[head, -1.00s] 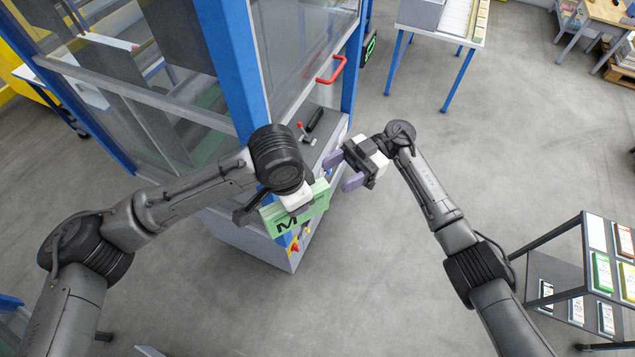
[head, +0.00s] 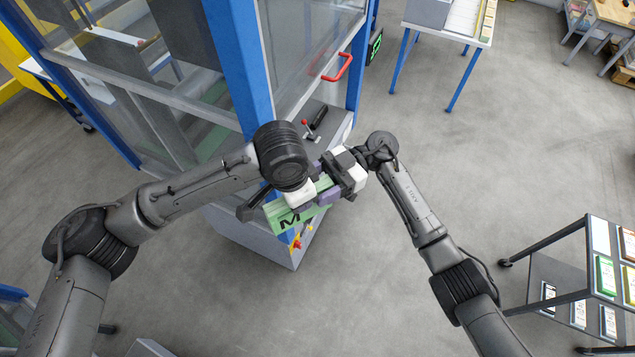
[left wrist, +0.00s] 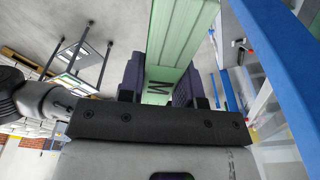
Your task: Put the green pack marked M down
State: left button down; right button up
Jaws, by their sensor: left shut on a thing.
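The green pack marked M (head: 287,219) is held in the air in front of the blue-framed machine. My left gripper (head: 296,203) is shut on it. In the left wrist view the pack (left wrist: 178,40) stands between the left gripper's purple fingers (left wrist: 158,88), with the M near them. My right gripper (head: 323,181) is at the pack's right end, its purple fingers apart on either side of that end. Whether they touch the pack cannot be told, as the gripper body hides part of it.
The machine has a grey ledge (head: 335,123) with a red-knobbed lever, and a red door handle (head: 338,68). A white-topped table (head: 447,35) stands at the back. A dark shelf rack (head: 560,272) with coloured packs stands at the right. The grey floor between is clear.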

jog(key=c, duration=1.1)
pick_arm(q)
jog(key=c, duration=0.7)
grip_release()
jog(key=shift+c, duration=0.2)
